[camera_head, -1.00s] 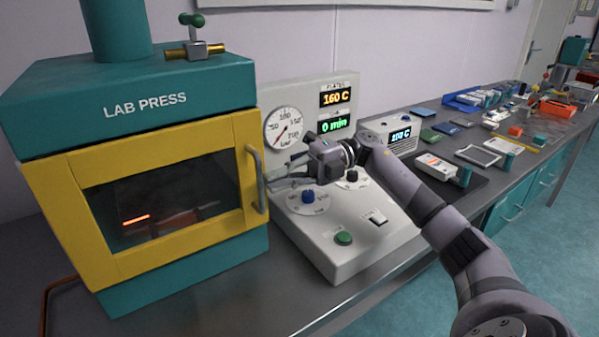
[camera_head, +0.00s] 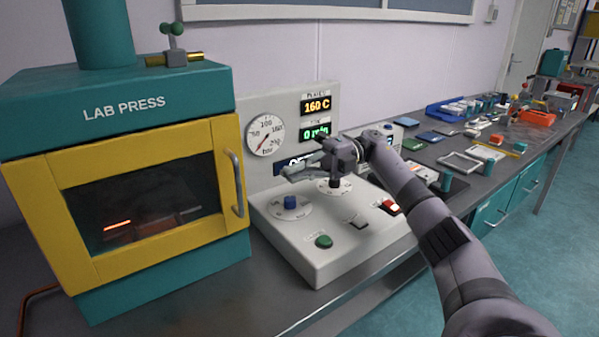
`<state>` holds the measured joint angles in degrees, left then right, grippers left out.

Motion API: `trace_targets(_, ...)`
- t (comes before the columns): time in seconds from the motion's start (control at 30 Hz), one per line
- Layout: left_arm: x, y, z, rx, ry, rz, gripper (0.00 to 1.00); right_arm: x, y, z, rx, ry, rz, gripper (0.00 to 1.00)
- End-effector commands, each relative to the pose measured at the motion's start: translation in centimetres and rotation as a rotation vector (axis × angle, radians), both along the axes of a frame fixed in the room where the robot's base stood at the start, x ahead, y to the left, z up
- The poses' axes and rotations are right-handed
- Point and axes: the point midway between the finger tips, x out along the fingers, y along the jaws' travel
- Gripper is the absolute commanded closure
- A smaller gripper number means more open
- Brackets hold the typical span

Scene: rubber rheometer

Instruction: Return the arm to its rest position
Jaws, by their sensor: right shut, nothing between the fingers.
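My right arm (camera_head: 428,215) comes in from the lower right and reaches across the front of the control panel (camera_head: 330,262). My right gripper (camera_head: 290,172) is shut and empty. It hangs in front of the upright part of the panel, above the blue knob (camera_head: 291,202) and the dark knob. It covers part of the lowest display on the panel. My left gripper is not in the frame.
The lab press (camera_head: 125,190) stands at left, its yellow door (camera_head: 228,185) shut. The panel has a gauge (camera_head: 265,135), a green button (camera_head: 323,241) and a lit red switch (camera_head: 390,207). Small items and a blue tray (camera_head: 446,107) crowd the bench behind my arm.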

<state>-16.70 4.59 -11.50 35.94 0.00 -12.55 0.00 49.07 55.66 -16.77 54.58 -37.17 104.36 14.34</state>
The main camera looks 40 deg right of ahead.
Motion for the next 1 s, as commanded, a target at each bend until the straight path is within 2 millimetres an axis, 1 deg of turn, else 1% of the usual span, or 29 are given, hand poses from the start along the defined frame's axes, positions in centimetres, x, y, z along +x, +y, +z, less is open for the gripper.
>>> trace_targets(0.2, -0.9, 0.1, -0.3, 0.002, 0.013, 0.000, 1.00, 0.3, -1.0, 0.0, 0.001, 0.000, 0.002, 1.00)
trace_targets(0.43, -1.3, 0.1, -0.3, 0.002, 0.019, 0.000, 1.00, 0.3, -1.2, 0.0, 0.000, 0.000, 0.003, 1.00)
trace_targets(0.53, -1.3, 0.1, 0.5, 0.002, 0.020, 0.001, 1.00, 0.3, -1.2, 0.9, 0.000, 0.000, 0.002, 1.00)
trace_targets(0.57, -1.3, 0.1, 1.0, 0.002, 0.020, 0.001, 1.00, 0.3, -1.2, 1.4, 0.000, 0.000, 0.002, 1.00)
trace_targets(0.67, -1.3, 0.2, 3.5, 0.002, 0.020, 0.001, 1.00, 0.3, -1.2, 3.9, 0.000, 0.000, 0.002, 1.00)
trace_targets(0.8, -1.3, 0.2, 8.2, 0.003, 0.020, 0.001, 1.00, 0.3, -1.2, 8.6, 0.000, 0.000, 0.002, 1.00)
trace_targets(0.9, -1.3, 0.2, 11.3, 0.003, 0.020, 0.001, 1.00, 0.3, -1.2, 11.7, 0.000, 0.001, 0.002, 1.00)
trace_targets(1.0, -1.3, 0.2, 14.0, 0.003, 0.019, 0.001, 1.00, 0.3, -1.2, 14.3, 0.000, 0.001, 0.002, 1.00)
